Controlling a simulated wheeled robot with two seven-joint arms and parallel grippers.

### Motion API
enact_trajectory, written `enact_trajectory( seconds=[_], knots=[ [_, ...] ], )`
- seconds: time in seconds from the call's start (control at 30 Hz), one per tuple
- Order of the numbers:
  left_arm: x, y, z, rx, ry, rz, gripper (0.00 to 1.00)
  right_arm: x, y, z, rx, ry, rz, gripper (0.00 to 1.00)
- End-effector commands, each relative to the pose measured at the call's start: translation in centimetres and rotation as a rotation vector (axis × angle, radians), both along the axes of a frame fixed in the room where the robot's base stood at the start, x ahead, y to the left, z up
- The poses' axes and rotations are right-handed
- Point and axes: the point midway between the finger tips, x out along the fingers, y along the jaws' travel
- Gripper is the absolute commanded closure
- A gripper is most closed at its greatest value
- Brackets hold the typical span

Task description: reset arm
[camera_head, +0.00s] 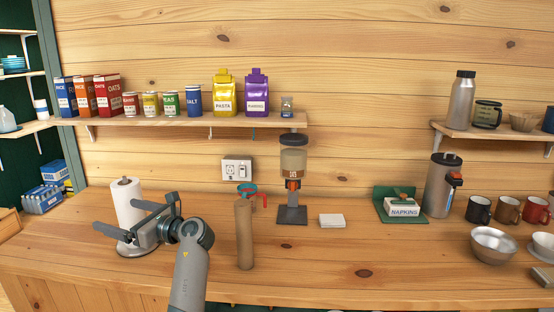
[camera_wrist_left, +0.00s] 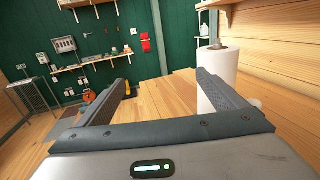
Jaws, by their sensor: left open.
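My left gripper (camera_head: 114,213) is over the left part of the wooden counter (camera_head: 330,262), at the end of my grey arm coming up from the bottom. Its fingers are spread apart, point left and hold nothing. In the left wrist view the open fingers (camera_wrist_left: 162,84) also show with an empty gap between them. A paper towel roll (camera_head: 125,203) stands upright right by the gripper and is partly covered by it. The roll (camera_wrist_left: 221,72) shows behind the right finger in the left wrist view. My right gripper is not in view.
A tall brown cylinder (camera_head: 244,236) stands right of my arm. Behind it are a dispenser (camera_head: 292,168), a napkin box (camera_head: 402,207) and a steel flask (camera_head: 438,187). Mugs and a metal bowl (camera_head: 493,246) stand at right. A shelf (camera_head: 190,120) with food packages hangs above. The front middle counter is clear.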

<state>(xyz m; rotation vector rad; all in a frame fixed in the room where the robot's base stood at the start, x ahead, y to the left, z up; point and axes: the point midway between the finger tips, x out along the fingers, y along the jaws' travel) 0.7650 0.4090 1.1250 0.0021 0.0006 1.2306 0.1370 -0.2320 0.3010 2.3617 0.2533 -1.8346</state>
Motion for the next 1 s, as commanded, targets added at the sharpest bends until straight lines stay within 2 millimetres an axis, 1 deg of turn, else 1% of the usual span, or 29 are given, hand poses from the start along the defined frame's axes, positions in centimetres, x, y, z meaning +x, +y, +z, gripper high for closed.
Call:
enact_trajectory(
  seconds=[0.07,0.13,0.4,0.53,0.67,0.77,0.87,0.97,1.0],
  knots=[
    [0.0,0.0,0.0,0.0,0.0,0.0,0.09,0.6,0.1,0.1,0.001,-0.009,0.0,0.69],
    [-0.1,0.0,-0.3,-0.004,-0.004,-0.001,0.09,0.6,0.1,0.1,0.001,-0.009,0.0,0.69],
    [-1.3,0.4,-3.4,-0.082,-0.074,-0.012,0.09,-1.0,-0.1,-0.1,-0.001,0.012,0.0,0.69],
    [-2.1,0.6,-5.4,-0.134,-0.118,-0.017,0.09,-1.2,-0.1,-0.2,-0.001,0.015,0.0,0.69],
    [-3.4,0.7,-8.2,-0.209,-0.183,-0.022,0.09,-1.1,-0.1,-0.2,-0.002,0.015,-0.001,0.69],
    [-4.6,0.8,-10.8,-0.28,-0.243,-0.025,0.09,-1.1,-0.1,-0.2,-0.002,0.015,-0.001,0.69],
    [-6.3,0.8,-13.9,-0.372,-0.318,-0.022,0.09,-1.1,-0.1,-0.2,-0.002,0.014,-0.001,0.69],
    [-8.8,0.6,-18.0,-0.495,-0.412,-0.013,0.09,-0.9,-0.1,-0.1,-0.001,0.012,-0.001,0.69],
    [-10.1,0.4,-19.8,-0.553,-0.458,-0.003,0.09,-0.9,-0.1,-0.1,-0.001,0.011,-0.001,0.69]
  ],
)
